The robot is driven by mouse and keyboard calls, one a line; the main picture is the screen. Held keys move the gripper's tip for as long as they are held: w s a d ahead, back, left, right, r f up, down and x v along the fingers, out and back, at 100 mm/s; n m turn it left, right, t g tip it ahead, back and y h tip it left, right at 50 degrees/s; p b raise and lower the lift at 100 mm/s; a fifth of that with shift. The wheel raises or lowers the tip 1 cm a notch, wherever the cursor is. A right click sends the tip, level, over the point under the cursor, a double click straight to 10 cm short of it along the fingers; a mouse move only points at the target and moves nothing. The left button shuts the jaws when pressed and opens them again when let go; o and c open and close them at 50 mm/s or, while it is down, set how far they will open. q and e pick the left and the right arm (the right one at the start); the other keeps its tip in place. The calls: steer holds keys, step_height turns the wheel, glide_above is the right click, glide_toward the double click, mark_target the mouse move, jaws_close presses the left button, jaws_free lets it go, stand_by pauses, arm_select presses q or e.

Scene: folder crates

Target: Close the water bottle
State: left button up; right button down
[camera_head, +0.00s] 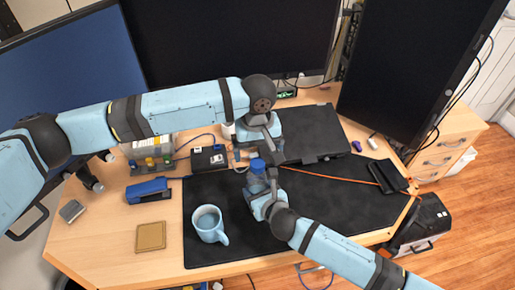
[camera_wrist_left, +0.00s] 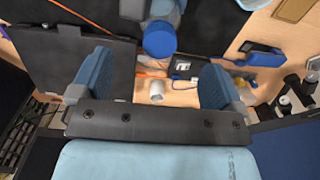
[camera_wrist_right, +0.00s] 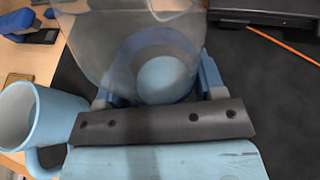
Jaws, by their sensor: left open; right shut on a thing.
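The clear water bottle (camera_head: 258,183) stands over the dark desk mat with a blue cap (camera_head: 257,165) at its top. I cannot tell whether the cap is screwed tight. My right gripper (camera_wrist_right: 158,85) is shut around the transparent bottle body (camera_wrist_right: 140,45), one finger on each side. My left gripper (camera_head: 248,150) is open, just above and behind the cap. In the left wrist view, the blue cap (camera_wrist_left: 160,40) appears beyond the gap between the two open fingers (camera_wrist_left: 155,78), apart from both.
A light blue mug (camera_head: 208,224) stands on the mat left of the bottle. A closed black laptop (camera_head: 312,135) lies behind right. A blue stapler (camera_head: 148,190) and a tan coaster (camera_head: 151,237) lie left. Monitors line the back.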

arm_select(q)
steer(key=shift+r, duration=0.1)
step_height(320, 180, up, 12)
stand_by(0.4)
arm_select(e)
steer(key=shift+c, duration=0.7)
jaws_free()
arm_select(q)
steer(key=shift+r+p, duration=0.5)
steer(key=shift+p, duration=0.05)
arm_select(e)
steer(key=v, duration=1.3)
steer(key=shift+s+r, duration=0.2)
steer(key=shift+s, duration=0.15)
steer(key=shift+d, duration=0.15)
